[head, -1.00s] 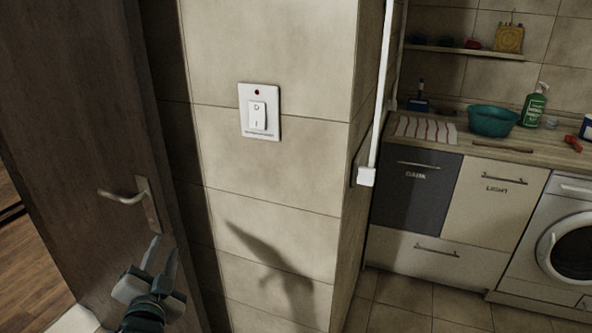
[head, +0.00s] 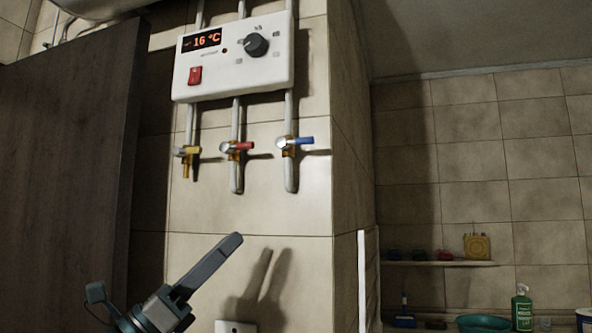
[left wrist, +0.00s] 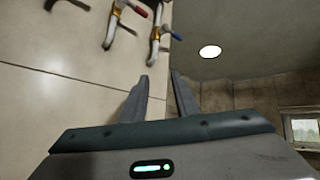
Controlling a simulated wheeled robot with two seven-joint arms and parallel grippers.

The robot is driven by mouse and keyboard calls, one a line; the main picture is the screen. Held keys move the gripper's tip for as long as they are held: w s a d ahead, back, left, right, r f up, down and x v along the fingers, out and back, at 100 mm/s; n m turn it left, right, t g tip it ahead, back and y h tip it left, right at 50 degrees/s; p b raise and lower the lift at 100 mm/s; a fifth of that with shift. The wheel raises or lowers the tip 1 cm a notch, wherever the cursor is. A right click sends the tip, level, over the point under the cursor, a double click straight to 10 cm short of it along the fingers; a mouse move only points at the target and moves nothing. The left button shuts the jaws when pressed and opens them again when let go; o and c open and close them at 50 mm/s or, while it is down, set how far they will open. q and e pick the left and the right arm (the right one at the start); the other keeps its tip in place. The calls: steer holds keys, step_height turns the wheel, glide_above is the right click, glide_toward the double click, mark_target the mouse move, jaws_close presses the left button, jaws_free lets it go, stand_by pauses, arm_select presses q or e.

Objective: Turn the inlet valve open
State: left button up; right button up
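Three small valves sit on grey pipes below a white heater control box (head: 235,55). The left one has a yellow handle (head: 187,150), the middle a red handle (head: 240,146), and the right a blue handle (head: 300,141). Which is the inlet I cannot tell from labels. In the left wrist view, the red-handled valve (left wrist: 134,8) and blue-handled valve (left wrist: 162,32) show at the top. My left gripper (head: 236,240) is below the valves, apart from them. Its fingers are parted and empty in the left wrist view (left wrist: 159,77). My right gripper is out of view.
A dark door (head: 65,160) stands at the left. A light switch (head: 235,326) is low on the tiled pillar. A shelf (head: 438,263) with small items is on the back wall. Wall before the valves is clear.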

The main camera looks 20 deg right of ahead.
arm_select(q)
steer(key=s+d+r+m+g+y, duration=0.2)
steer(key=s+d+r+m+g, duration=0.1)
steer(key=r+m, duration=0.35)
steer(key=s+d+r+m+g+y, duration=0.3)
steer(key=r+m+g, duration=0.15)
steer(key=m, duration=0.35)
steer(key=s+a+r+m+t+y, duration=0.1)
steer(key=a+r+t+y, duration=0.5)
steer(key=r, duration=0.6)
steer(key=shift+s+a+m+t, duration=0.4)
steer(key=shift+a+m+t, duration=0.25)
steer(key=shift+m, duration=0.2)
steer(key=shift+d, duration=0.1)
